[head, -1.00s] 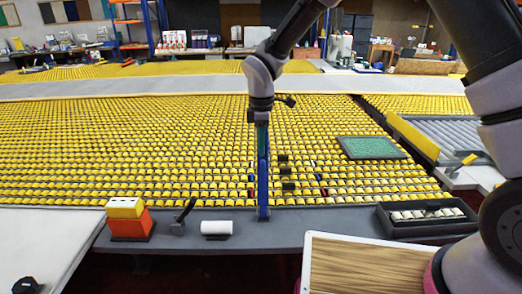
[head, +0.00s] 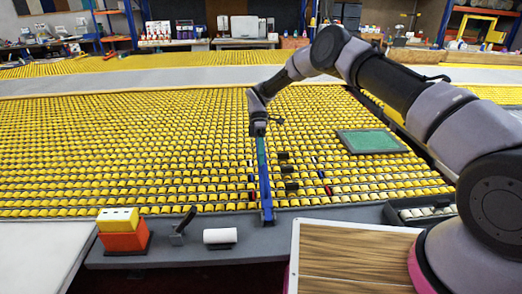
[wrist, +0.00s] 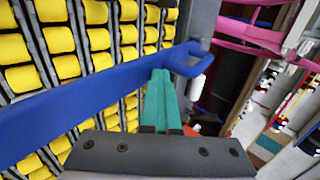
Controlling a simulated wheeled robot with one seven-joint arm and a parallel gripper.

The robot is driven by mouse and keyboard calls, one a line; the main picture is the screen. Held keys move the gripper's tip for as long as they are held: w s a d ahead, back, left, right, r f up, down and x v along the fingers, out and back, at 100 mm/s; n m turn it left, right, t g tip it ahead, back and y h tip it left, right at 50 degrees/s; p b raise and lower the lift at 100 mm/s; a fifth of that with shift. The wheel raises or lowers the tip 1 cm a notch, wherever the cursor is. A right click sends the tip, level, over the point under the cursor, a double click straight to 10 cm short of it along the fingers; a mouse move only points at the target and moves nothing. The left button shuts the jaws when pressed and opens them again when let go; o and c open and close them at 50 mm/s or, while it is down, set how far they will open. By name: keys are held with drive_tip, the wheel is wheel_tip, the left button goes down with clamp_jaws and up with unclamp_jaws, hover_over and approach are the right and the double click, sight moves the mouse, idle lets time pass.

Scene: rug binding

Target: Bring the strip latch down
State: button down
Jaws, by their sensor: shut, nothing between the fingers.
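A long blue bar with a hooked end, which looks like the strip latch (head: 266,205), runs over the yellow rollers to the grey front rail. In the wrist view the blue bar (wrist: 60,115) crosses the picture, its hook over the dark grey rail. My gripper (head: 262,168) is above the bar, pointing down. In the wrist view its teal fingers (wrist: 158,78) are together with nothing between them, overlapping the bar near its hook. I cannot tell whether they touch it.
On the grey rail (head: 330,219) stand an orange and yellow block (head: 122,232), a small black lever (head: 183,226) and a white roll (head: 220,236). A green panel (head: 368,141) lies on the rollers. A wooden board (head: 350,258) is at front right.

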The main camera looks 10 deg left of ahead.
drive_tip(key=f, duration=0.2)
drive_tip(key=w+f, duration=0.1)
drive_tip(key=f, duration=0.1)
drive_tip(key=shift+w+a+f, duration=0.1)
drive_tip(key=shift+a+f, duration=0.1)
drive_tip(key=shift+f, duration=0.05)
drive_tip(key=shift+w+f, duration=0.1)
drive_tip(key=shift+f, duration=0.4)
drive_tip(key=shift+d+f, duration=0.15)
drive_tip(key=shift+f, duration=0.15)
drive_tip(key=v, duration=0.7)
drive_tip(key=shift+r, duration=0.15)
drive_tip(key=shift+w+r, duration=0.15)
drive_tip(key=shift+r, duration=0.35)
